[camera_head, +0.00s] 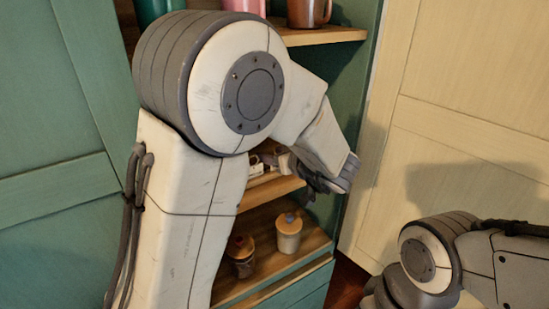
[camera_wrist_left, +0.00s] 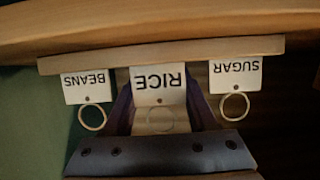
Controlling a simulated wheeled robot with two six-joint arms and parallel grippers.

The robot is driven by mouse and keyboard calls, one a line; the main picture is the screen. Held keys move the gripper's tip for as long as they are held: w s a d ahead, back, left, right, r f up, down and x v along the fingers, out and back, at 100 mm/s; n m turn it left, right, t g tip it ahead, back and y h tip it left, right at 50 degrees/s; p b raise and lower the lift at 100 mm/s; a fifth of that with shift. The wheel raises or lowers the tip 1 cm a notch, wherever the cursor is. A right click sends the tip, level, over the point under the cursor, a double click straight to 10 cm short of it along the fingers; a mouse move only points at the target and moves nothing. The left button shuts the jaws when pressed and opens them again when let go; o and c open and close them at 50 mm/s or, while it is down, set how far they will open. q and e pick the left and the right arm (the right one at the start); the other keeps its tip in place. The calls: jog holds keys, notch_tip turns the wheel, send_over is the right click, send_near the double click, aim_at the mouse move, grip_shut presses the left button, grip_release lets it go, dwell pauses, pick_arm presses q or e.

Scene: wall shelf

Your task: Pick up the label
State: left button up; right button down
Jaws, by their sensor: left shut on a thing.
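In the left wrist view, a white RICE label (camera_wrist_left: 158,84) shows upside down against a wooden strip (camera_wrist_left: 160,53), with a faint ring on its free end. A BEANS label (camera_wrist_left: 87,87) and a SUGAR label (camera_wrist_left: 235,76), each with a ring, hang to either side of it. My left gripper (camera_wrist_left: 160,112) is shut on the RICE label, with dark fingers at both its sides. In the head view my left gripper (camera_head: 318,180) is at the middle shelf, partly hidden by my own arm. My right gripper is not in view; only its arm shows at lower right.
The middle shelf (camera_head: 270,190) and lower shelf (camera_head: 285,262) are wooden. A cream jar (camera_head: 288,233) and a brown jar (camera_head: 241,255) stand on the lower one. Mugs, one brown (camera_head: 308,12), stand on the top shelf. A cream panel (camera_head: 470,110) is at right.

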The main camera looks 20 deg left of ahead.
pick_arm(q)
jog(key=r, duration=0.2)
jog(key=d+r, duration=0.1)
jog(key=r, duration=0.1)
jog(key=s+d+r+b, duration=0.1)
jog(key=d+r, duration=0.5)
jog(key=d, duration=0.4)
jog(key=shift+s+d+r, duration=0.2)
jog(key=shift+s+d, duration=0.1)
jog(key=shift+s, duration=0.1)
